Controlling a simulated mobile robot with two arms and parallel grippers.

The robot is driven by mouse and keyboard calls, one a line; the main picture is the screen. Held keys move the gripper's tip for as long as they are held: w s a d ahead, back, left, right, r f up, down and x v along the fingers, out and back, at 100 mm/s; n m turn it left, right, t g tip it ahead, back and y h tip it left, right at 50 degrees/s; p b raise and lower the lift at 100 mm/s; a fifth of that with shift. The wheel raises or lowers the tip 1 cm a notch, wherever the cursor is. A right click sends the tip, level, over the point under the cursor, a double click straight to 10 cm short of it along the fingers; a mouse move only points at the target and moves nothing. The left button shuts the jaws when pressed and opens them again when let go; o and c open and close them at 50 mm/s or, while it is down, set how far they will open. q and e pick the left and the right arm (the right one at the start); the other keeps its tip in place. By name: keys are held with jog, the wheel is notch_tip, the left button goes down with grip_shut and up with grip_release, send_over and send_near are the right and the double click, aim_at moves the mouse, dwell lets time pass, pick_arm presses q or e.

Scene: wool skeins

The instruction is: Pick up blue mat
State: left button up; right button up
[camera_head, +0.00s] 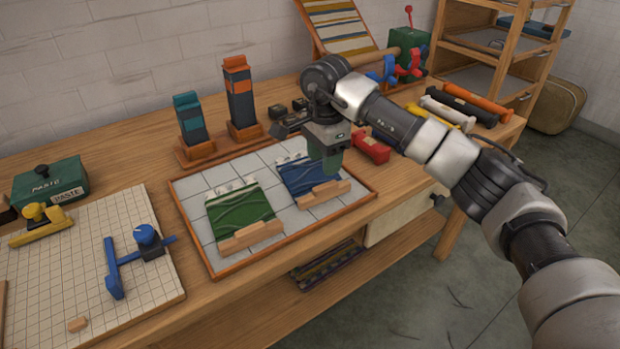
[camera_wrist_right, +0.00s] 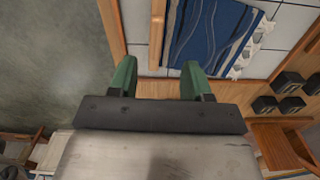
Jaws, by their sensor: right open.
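The blue mat (camera_head: 298,176) lies on the tiled tray (camera_head: 292,218), to the right of a green mat (camera_head: 240,208). It has a fringed far edge and a wooden bar (camera_head: 323,193) along its near edge. My right gripper (camera_head: 328,158) is over the right part of the blue mat and hides some of it. In the right wrist view the two green fingers (camera_wrist_right: 158,80) are spread apart with nothing between them, and the blue mat (camera_wrist_right: 215,35) lies beyond them. My left gripper is not in view.
Two bottle-like blocks, one teal (camera_head: 191,118) and one orange-topped (camera_head: 239,92), stand behind the tray. A red piece (camera_head: 371,148) sits right of the gripper. A gridded board (camera_head: 60,270) with blue tools is at left.

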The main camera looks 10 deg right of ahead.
aim_at(326, 185)
jog(key=f, duration=0.7)
jog(key=shift+s+d+f, duration=0.15)
jog(key=shift+s+f, duration=0.1)
jog(key=shift+f, duration=0.15)
jog(key=shift+c, duration=0.2)
grip_shut()
